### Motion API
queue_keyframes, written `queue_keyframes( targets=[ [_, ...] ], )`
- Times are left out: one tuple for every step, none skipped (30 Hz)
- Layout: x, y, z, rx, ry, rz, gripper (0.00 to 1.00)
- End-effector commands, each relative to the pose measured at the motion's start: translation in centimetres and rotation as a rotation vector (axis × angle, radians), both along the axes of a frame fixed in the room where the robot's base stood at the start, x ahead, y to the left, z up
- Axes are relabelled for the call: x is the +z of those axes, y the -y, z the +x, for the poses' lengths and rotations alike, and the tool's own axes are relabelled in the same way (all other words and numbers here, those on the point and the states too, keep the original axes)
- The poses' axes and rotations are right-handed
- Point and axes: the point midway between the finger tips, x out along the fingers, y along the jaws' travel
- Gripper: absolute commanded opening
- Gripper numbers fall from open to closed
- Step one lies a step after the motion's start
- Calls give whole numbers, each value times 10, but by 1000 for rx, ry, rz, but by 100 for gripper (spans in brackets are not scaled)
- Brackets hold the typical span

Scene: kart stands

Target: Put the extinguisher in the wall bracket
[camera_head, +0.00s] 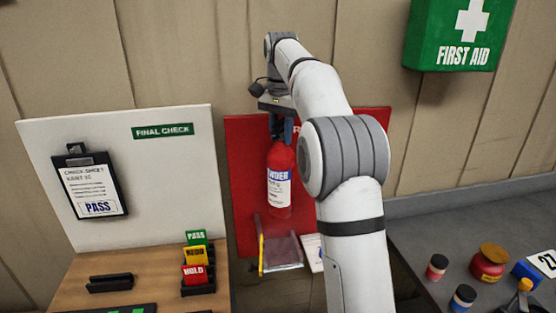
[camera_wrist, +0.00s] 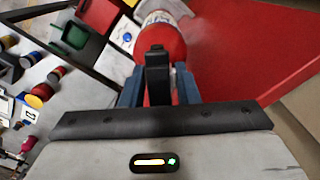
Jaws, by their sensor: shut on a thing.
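The red extinguisher (camera_head: 279,165) with a white label hangs upright from my gripper (camera_head: 281,127), in front of the red wall board (camera_head: 243,175). In the wrist view my gripper (camera_wrist: 158,90) is shut on the black top of the extinguisher (camera_wrist: 165,45), with a finger on each side. A grey bracket-like holder (camera_head: 283,252) with a yellow strip at its left edge is below the extinguisher. A gap seems to show between them, but I cannot tell the depth. My arm hides the right part of the board.
A wooden table with PASS, REDO and HOLD cards (camera_head: 196,262) stands at lower left, under a white panel (camera_head: 60,190). A grey counter (camera_head: 425,220) with jars is at right. A green first aid box (camera_head: 455,35) hangs at upper right.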

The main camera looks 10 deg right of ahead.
Motion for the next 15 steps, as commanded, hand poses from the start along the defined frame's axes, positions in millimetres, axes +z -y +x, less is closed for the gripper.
queue_keyframes(
  targets=[
    [-8, -3, -1, 5, 1, 1, 0],
    [-15, -4, -1, 7, -1, 0, 0],
    [-23, -5, -2, 9, -1, 1, 0],
    [-30, -5, -1, 10, -1, 1, 0],
    [-36, -6, -1, 11, -1, 1, 0],
    [-46, -7, -1, 12, -1, 1, 0],
    [-53, -7, -2, 13, -1, 1, 0],
    [-59, -8, -1, 14, -1, 0, 0],
    [-68, -8, -1, 15, -1, 1, 0],
    [-75, -8, -1, 15, -1, 1, 0],
    [-81, -9, -2, 15, -1, 0, 0],
    [-89, -9, -1, 16, 0, 0, 0],
    [-95, -9, -1, 16, -1, 1, 0],
    [-101, -9, -1, 16, 0, 0, 0],
    [-107, -9, -1, 16, 1, 1, 0]
  ],
)
